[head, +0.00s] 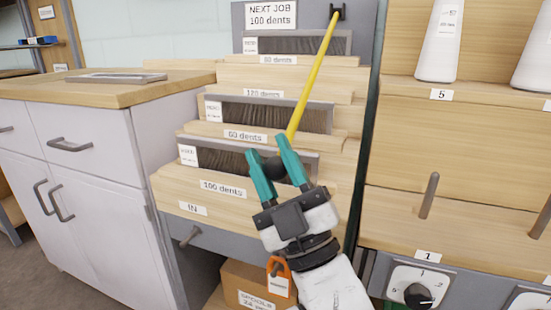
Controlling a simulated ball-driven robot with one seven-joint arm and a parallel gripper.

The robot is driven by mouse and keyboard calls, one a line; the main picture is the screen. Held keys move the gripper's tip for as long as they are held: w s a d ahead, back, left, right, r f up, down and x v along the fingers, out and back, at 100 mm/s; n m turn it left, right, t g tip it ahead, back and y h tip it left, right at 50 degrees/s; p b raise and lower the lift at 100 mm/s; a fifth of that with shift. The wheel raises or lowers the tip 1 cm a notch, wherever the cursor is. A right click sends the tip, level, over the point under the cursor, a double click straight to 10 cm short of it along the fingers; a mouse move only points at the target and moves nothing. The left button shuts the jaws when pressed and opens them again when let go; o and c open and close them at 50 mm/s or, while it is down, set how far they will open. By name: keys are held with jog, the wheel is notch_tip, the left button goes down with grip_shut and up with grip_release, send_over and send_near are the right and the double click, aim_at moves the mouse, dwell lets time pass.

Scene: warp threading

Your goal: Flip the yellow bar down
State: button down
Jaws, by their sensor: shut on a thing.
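The yellow bar (316,75) is a long thin rod that stands steeply in front of the stepped rack, leaning a little to the right. Its top meets a black bracket (337,12) on the grey back panel. Its lower end runs down to a dark round knob (276,168). My gripper (274,158), with teal fingers, is at this lower end, shut on the knob. The fingers hide part of the knob and the bar's end.
The stepped wooden rack (290,74) holds several reeds labelled in dents. A white cabinet with a wooden top (120,92) stands at the left. At the right is a wooden unit (465,138) with white cones, a peg and dials. A cardboard box (250,282) sits below.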

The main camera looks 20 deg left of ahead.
jog(key=c, duration=0.8)
grip_release()
jog(key=shift+s+a+f, duration=0.2)
jog(key=shift+s+a, duration=0.05)
jog(key=shift+a, duration=0.3)
jog(key=shift+o, duration=0.2)
jog(key=shift+w+d+r, duration=0.1)
jog(key=shift+d, duration=0.15)
jog(key=shift+d+f, duration=0.2)
jog(key=shift+f, duration=0.05)
jog(key=p+v, duration=0.1)
jog(key=v, duration=0.9)
jog(key=shift+p, duration=0.3)
jog(key=shift+a, duration=0.1)
